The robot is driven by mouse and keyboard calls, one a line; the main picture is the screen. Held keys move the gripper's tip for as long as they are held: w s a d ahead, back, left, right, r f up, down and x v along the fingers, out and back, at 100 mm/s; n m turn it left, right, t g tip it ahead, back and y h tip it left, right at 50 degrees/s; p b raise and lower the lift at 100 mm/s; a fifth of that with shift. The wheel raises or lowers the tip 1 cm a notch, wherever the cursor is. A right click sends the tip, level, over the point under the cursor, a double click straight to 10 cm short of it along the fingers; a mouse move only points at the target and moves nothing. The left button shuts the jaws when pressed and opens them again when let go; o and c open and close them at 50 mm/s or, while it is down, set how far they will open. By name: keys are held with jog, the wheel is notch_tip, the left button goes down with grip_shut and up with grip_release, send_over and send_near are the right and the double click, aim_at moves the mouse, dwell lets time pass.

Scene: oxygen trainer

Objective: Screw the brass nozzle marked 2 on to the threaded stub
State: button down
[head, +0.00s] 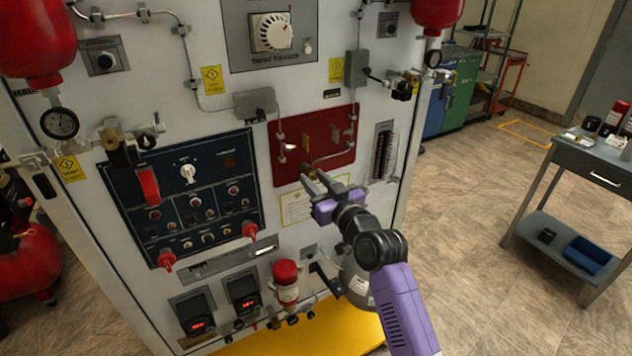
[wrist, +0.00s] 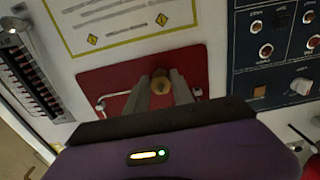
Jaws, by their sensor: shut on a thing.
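My gripper (head: 315,178) reaches the lower part of the red panel (head: 287,165) on the white trainer cabinet. In the wrist view the fingers (wrist: 162,95) are shut on a small brass nozzle (wrist: 160,87), which sits between the fingertips in front of the red panel (wrist: 120,78). The nozzle's number is too small to read. The threaded stub cannot be made out; the nozzle and fingers may hide it. I cannot tell whether the nozzle touches it.
Thin metal pipes (head: 333,158) run across the red panel near my gripper. A dark blue control panel (head: 180,200) is to the left, with a slotted dark strip (head: 381,150) to the right. A grey side table (head: 592,167) stands far right, with clear floor between.

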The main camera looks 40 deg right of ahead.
jog(key=shift+w, duration=0.1)
jog(key=shift+r+m+p, duration=0.2)
jog(key=shift+m+p, duration=0.45)
jog(key=shift+m, duration=0.05)
jog(key=shift+f+m+p, duration=0.15)
jog(key=shift+m+p, duration=0.25)
jog(key=shift+m, duration=0.7)
jog(key=shift+a+r+m+p, duration=0.1)
jog(key=shift+r+m+p, duration=0.1)
jog(key=shift+m+p, duration=0.7)
jog(key=shift+f+m, duration=0.2)
jog(key=shift+m, duration=0.6)
jog(key=shift+r+m+p, duration=0.2)
jog(key=shift+m+p, duration=0.4)
jog(key=shift+p, duration=0.25)
jog(key=shift+w+f+m+p, duration=0.15)
jog(key=shift+m+p, duration=0.25)
jog(key=shift+m, duration=0.7)
